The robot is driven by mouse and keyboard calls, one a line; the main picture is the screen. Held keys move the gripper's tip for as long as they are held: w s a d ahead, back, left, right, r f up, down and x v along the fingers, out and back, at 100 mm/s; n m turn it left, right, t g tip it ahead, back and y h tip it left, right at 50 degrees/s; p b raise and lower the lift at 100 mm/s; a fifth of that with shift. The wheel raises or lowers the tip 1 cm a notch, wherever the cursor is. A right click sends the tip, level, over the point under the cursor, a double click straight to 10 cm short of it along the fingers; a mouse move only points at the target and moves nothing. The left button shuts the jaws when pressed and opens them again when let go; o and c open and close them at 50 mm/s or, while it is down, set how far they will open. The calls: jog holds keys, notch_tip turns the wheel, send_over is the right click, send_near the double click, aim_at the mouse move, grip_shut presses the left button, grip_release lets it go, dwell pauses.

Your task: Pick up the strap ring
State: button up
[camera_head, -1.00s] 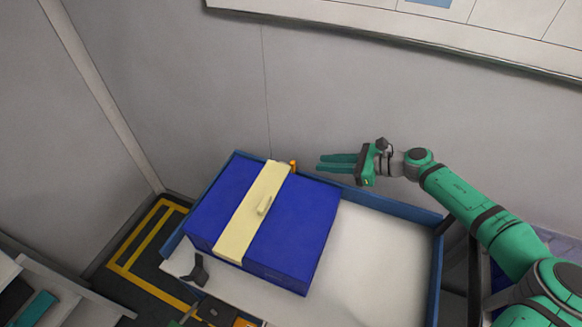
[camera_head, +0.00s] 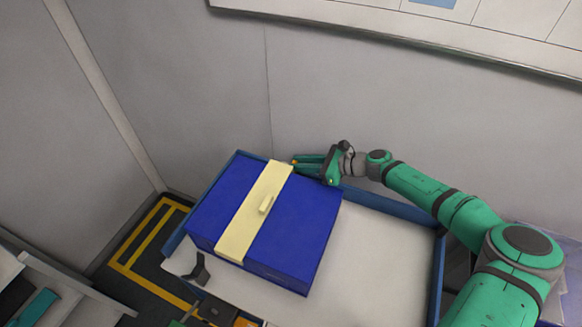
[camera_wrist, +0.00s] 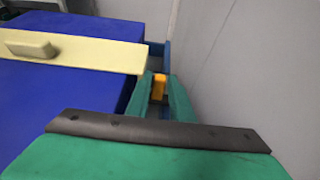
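A small orange piece (camera_head: 294,162), which I take for the strap ring, is at the back side of a blue box (camera_head: 300,215), by the far end of its cream strap (camera_head: 250,215). Its ring shape cannot be made out. My gripper (camera_head: 296,162) is open at the box's back edge, its two green fingers reaching left. In the wrist view, the orange piece (camera_wrist: 159,86) shows between the fingertips (camera_wrist: 159,92), which partly hide it. I cannot tell whether the fingers touch it. A cream handle-like block (camera_head: 266,205) sits on the strap.
The box stands in a blue-rimmed tray (camera_head: 385,207) with a pale floor, clear to the right of the box. A grey wall (camera_head: 340,100) rises close behind the gripper. A dark bracket (camera_head: 200,270) is at the tray's front left.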

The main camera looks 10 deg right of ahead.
grip_shut()
jog(key=shift+w, duration=0.1)
